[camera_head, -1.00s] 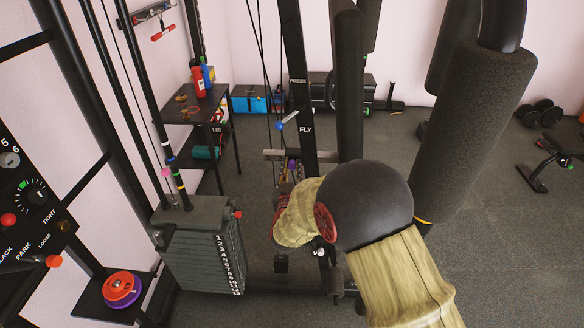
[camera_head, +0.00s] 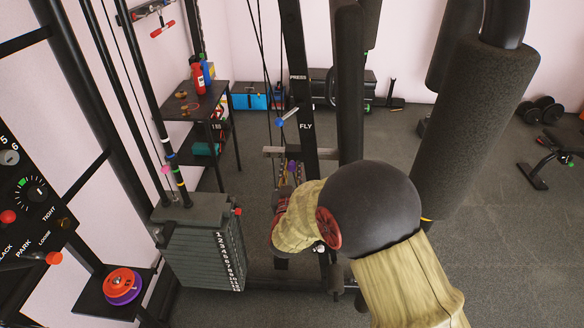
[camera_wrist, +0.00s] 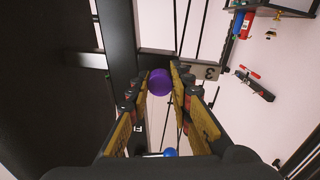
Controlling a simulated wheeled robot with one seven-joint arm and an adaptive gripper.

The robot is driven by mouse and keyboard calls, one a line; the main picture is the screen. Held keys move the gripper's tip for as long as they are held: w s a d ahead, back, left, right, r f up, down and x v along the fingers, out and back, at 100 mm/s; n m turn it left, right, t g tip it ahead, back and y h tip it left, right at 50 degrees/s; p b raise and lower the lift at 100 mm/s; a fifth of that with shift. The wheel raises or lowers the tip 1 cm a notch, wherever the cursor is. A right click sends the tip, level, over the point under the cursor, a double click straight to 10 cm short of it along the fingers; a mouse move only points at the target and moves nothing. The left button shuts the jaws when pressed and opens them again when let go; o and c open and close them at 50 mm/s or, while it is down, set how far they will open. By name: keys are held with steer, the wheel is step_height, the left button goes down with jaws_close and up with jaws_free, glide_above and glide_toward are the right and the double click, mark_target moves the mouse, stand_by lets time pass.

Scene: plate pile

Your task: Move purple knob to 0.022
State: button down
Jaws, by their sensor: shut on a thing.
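The purple knob (camera_wrist: 159,82) is a small round knob between my fingertips in the wrist view. In the head view it is a small purple patch (camera_head: 291,166) beside the upright marked PRESS and FLY, just above my gripper. My gripper (camera_wrist: 160,84) has yellow-faced fingers shut on the knob, one on each side. In the head view my arm and wrist cover most of the fingers and the lower part of the upright. The scale or reading for the knob cannot be read.
The weight stack (camera_head: 204,250) stands left of my gripper. A blue-tipped lever (camera_head: 281,122) sticks out above it. Thick black padded arms (camera_head: 475,120) stand close on the right. A side table (camera_head: 190,100) with a red bottle is behind.

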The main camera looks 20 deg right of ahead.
steer(key=c, duration=1.8)
jaws_free()
steer(key=shift+s, duration=0.1)
steer(key=shift+c, duration=0.2)
steer(key=shift+s+a, duration=0.1)
steer(key=v, duration=1.2)
